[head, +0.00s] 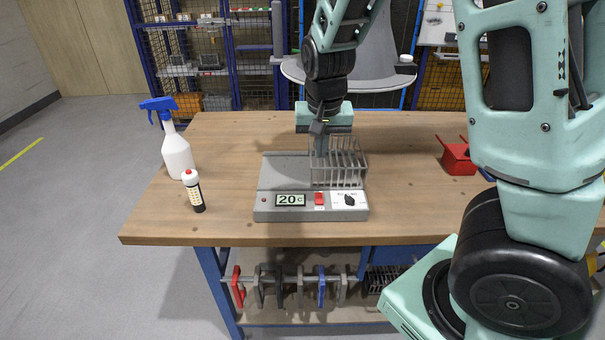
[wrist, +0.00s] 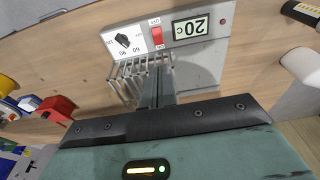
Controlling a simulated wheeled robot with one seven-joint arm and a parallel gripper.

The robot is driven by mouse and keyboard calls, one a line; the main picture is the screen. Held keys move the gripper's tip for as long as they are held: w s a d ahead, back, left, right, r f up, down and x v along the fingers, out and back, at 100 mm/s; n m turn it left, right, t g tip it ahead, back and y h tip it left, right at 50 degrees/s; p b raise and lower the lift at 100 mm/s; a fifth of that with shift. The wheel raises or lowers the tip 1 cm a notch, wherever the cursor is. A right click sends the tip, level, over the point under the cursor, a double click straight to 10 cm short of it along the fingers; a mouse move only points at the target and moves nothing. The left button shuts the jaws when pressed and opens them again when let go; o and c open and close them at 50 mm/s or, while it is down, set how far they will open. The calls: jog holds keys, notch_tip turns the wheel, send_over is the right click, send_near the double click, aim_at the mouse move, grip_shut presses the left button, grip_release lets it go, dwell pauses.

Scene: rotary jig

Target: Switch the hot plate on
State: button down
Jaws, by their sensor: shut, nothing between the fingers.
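The hot plate (head: 285,172) is a grey box on the wooden bench, with its control panel facing me. The panel has a display reading 20 °C (head: 290,200), a red rocker switch (head: 319,199) and a black knob (head: 349,200). In the wrist view the panel appears upside down, with the red switch (wrist: 157,36) between the knob (wrist: 123,40) and the display (wrist: 190,28).
A wire rack (head: 348,165) stands on the plate's right side. A blue-and-white spray bottle (head: 177,150) and a small dark bottle with a white top (head: 194,190) stand left. A red container (head: 458,158) is at right. The bench (head: 225,222) is clear around the plate.

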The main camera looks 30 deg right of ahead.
aim_at(318, 194)
jog(key=shift+w+d, duration=0.25)
jog(key=f, duration=0.4)
jog(key=w+d+f, duration=0.1)
jog(key=f, duration=0.4)
jog(key=w+f+b, duration=0.1)
jog(key=f, duration=0.3)
jog(key=shift+d+f, duration=0.15)
jog(key=shift+f, duration=0.2)
